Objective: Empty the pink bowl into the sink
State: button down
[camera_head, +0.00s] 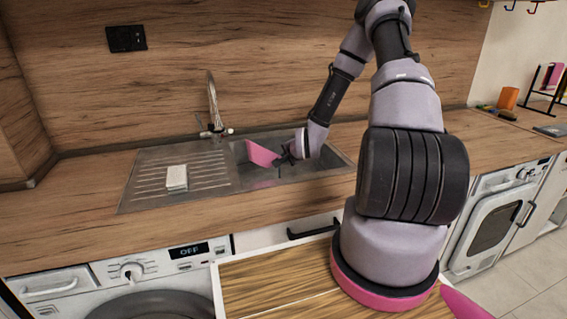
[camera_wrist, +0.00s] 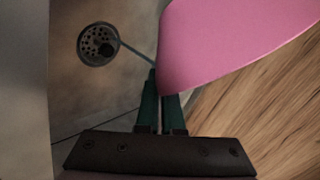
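The pink bowl (camera_head: 261,153) is tilted on its side over the left part of the sink basin (camera_head: 318,169). In the wrist view the bowl (camera_wrist: 235,40) fills the upper right, with its rim at the fingers. My gripper (camera_head: 284,156) is at the bowl's right side; its dark green fingers (camera_wrist: 160,85) are close together, shut on the bowl's edge. The inside of the bowl is hidden, so I cannot tell what it holds. The round drain (camera_wrist: 98,45) shows in the wrist view, with a small dark patch on it.
A metal faucet (camera_head: 212,105) stands behind the sink. A pale sponge-like block (camera_head: 176,178) lies on the ribbed drainboard (camera_head: 150,190) at left. The wooden counter (camera_head: 80,220) is clear at left. An orange block (camera_head: 508,98) and a dark rack (camera_head: 545,95) stand far right.

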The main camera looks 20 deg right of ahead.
jog(key=shift+w+d+r+m+g+y, duration=0.3)
jog(key=shift+d+y, duration=0.1)
jog(key=shift+y, duration=0.2)
dwell(0.9)
jog(key=shift+w+d+r+m+g+y+p, duration=0.1)
jog(key=shift+d+r+m+g+y+p, duration=0.15)
jog(key=shift+y+p, duration=0.25)
jog(key=shift+d+m+g+y+p, duration=0.1)
jog(key=shift+m+g+y+p, duration=0.3)
jog(key=shift+y, duration=0.1)
dwell(1.4)
jog(key=shift+a+f+n+t+h, duration=0.15)
jog(key=shift+a+n+t+h, duration=0.1)
jog(key=shift+a+n+h, duration=0.25)
jog(key=shift+s+a+f+n+t+h, duration=0.2)
jog(key=shift+s+f+n+t+h, duration=0.1)
jog(key=shift+n+t+h, duration=0.25)
jog(key=shift+d+h, duration=0.15)
jog(key=shift+h, duration=0.1)
